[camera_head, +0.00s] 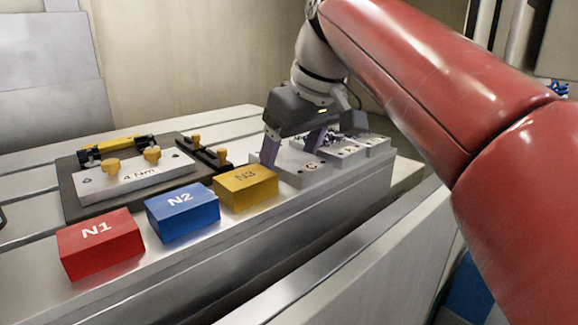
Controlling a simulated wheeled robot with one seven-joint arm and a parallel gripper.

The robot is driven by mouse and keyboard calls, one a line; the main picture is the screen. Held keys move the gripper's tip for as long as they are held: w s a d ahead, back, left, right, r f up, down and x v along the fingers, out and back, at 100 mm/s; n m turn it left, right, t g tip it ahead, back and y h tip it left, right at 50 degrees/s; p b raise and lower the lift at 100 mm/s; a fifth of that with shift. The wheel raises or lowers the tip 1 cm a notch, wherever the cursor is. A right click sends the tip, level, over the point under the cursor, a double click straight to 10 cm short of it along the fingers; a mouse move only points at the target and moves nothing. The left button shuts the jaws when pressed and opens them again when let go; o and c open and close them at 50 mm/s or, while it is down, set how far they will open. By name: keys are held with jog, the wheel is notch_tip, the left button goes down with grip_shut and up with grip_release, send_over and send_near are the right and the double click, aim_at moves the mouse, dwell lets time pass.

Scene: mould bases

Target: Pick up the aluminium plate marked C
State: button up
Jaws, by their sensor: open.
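The aluminium plate marked C (303,177) is a grey block on the bench, right of the yellow block, with the letter C on its top. My gripper (292,160) is open and low over this plate. One finger is at the plate's left side and the other is over its far right part. Whether the fingers touch the plate I cannot tell. Part of the plate's top is hidden behind the fingers.
Two more grey plates (347,152) stand close on the right of plate C. Red N1 (100,243), blue N2 (182,212) and yellow N3 (246,187) blocks line the front edge. A dark fixture (75,208) holds a plate marked "4 Nm" with yellow knobs.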

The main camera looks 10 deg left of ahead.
jog(key=shift+r, duration=0.1)
jog(key=c, duration=1.1)
jog(key=shift+r, duration=0.1)
